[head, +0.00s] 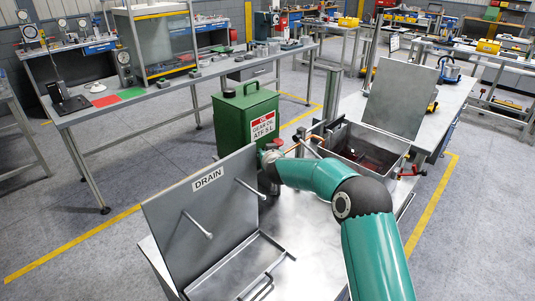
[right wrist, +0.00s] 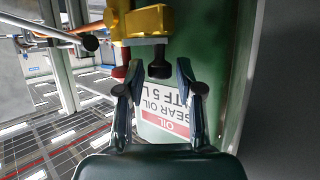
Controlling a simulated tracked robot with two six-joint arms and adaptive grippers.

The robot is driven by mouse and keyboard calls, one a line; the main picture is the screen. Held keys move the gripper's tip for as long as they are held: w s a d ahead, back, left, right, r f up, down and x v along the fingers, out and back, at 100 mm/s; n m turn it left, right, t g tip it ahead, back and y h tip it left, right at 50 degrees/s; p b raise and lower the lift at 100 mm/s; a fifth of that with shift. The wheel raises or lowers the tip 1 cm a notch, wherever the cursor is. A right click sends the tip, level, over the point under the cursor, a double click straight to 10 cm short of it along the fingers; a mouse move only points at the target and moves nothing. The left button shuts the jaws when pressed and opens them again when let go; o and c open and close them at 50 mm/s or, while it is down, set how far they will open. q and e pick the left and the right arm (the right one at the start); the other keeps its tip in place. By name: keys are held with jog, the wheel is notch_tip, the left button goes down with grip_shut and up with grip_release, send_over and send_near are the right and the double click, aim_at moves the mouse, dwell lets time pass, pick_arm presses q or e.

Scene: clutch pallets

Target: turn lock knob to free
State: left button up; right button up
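A small black knob (right wrist: 158,69) sticks out of a yellow fitting (right wrist: 148,22) in the right wrist view; I cannot tell for sure that it is the lock knob. My right gripper (right wrist: 156,92) is open, its fingers on either side below the knob, with a gap and no visible contact. A dark red part (right wrist: 120,72) hangs beside the knob, near the left finger. In the head view, my teal right arm reaches to the green oil can (head: 246,118) and hides the fitting. My left gripper is not in view.
A metal tray with a raised lid marked DRAIN (head: 209,179) stands at the front. A steel bin (head: 387,152) with an open lid (head: 400,98) is behind the arm. A copper pipe with a round-ended rod (right wrist: 88,42) lies left of the fitting in the wrist view.

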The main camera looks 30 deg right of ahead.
jog(key=v, duration=1.2)
jog(key=shift+a+f, duration=0.1)
jog(key=shift+f, duration=0.1)
